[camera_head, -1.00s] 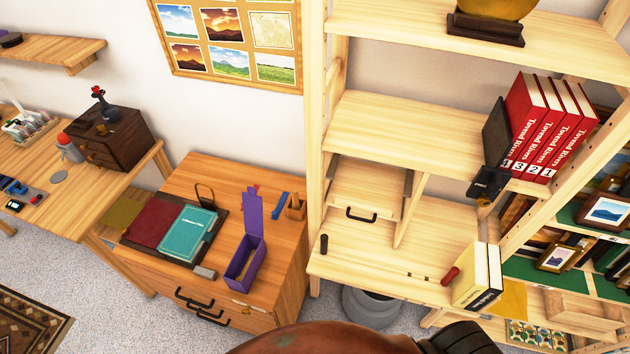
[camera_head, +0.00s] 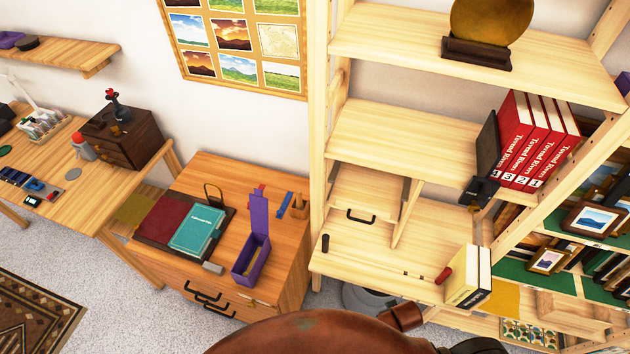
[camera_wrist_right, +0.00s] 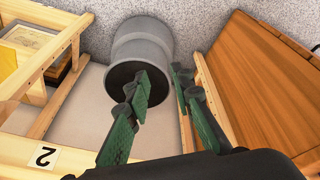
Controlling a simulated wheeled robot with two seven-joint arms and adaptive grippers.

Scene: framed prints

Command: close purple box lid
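The purple box (camera_head: 251,262) stands on the wooden cabinet, near its right front part. Its lid (camera_head: 260,213) is raised upright at the far end, so the box is open. My right gripper (camera_wrist_right: 160,88) shows in the right wrist view with its green-padded fingers apart and nothing between them. It is over the floor, with a grey bin beyond the fingertips. The purple box is not in the right wrist view. My left gripper is not in view.
The cabinet top (camera_head: 225,172) also bears a teal book (camera_head: 197,230), a dark red folder (camera_head: 168,218) and a grey block (camera_head: 213,268). The pale wooden shelf unit (camera_head: 380,265) stands close at right. A grey bin (camera_wrist_right: 143,42) stands on the floor.

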